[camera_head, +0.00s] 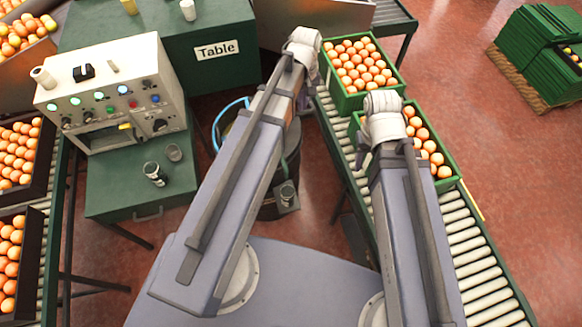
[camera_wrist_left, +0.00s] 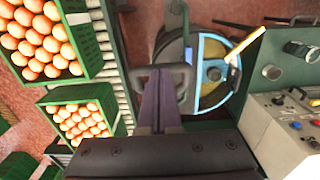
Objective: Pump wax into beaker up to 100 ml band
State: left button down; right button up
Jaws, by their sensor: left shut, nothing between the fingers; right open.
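A dark drum (camera_head: 268,208) with a blue rim stands between the green table and the roller conveyor, partly hidden by my left arm. In the left wrist view the drum's blue rim (camera_wrist_left: 214,78) surrounds yellowish contents.
A cream control box (camera_head: 112,92) with buttons stands on the green table (camera_head: 125,200). Green crates of oranges (camera_head: 398,85) sit on the roller conveyor (camera_head: 470,245) at right. Dark crates of oranges (camera_head: 42,170) line the left.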

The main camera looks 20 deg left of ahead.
pick_arm(q)
jog(key=shift+f, duration=0.1)
dwell(0.3)
notch_tip(320, 180, down, 15)
jog(key=b, duration=1.5)
notch_tip(320, 180, up, 16)
jog(key=p, duration=1.5)
jog(key=shift+f, duration=0.35)
jog(key=shift+f, duration=0.15)
notch_tip(320, 180, down, 15)
jog(key=b, duration=1.5)
notch_tip(320, 180, up, 15)
jog(key=p, duration=1.5)
jog(key=shift+r, duration=0.2)
